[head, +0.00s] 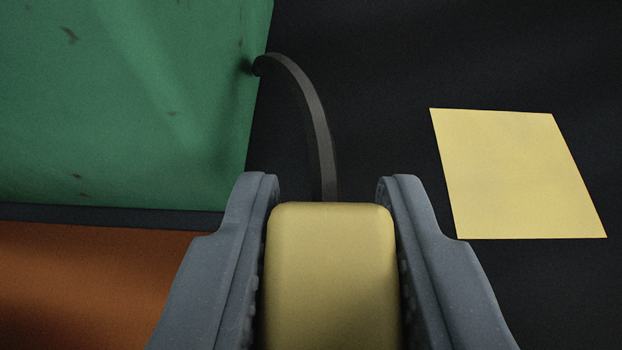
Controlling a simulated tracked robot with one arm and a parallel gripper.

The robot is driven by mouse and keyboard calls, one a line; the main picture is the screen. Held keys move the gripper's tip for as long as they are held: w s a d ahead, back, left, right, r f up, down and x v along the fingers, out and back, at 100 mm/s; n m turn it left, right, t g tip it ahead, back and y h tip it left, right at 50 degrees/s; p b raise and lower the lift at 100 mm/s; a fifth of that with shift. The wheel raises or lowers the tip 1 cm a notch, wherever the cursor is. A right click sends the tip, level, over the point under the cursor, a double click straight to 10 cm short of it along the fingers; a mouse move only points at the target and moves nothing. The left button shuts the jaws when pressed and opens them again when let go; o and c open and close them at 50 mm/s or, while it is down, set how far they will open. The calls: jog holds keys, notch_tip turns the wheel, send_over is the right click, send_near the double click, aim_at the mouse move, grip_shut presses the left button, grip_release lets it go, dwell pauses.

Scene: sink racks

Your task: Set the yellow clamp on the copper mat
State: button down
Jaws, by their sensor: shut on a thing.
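My gripper (330,205) is in the lower middle of the head view, its two grey fingers shut on a yellow block with rounded edges, which I take to be the yellow clamp (330,280). The clamp's lower part runs out of the picture. An orange-brown surface, which looks like the copper mat (85,285), lies at the lower left, to the left of my gripper. Only part of it shows; the left finger covers some of its right side. In the picture the clamp is beside this mat, not over it.
A green surface with dark marks (120,100) fills the upper left, with a dark strip between it and the mat. A flat yellow square (515,175) lies at right on the dark surface (390,60). A dark curved strip (310,105) runs from the green edge towards the clamp.

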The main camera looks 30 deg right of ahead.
aim_at(325, 286)
jog(key=shift+w+f, duration=0.15)
jog(key=shift+f, duration=1.55)
jog(key=c, duration=1.2)
grip_release()
jog(key=shift+o, duration=0.2)
jog(key=shift+r, duration=0.1)
jog(key=shift+s+r, duration=0.15)
jog(key=shift+s, duration=0.1)
jog(key=v, duration=1.1)
jog(key=shift+s+a, duration=0.15)
jog(key=shift+a, duration=0.05)
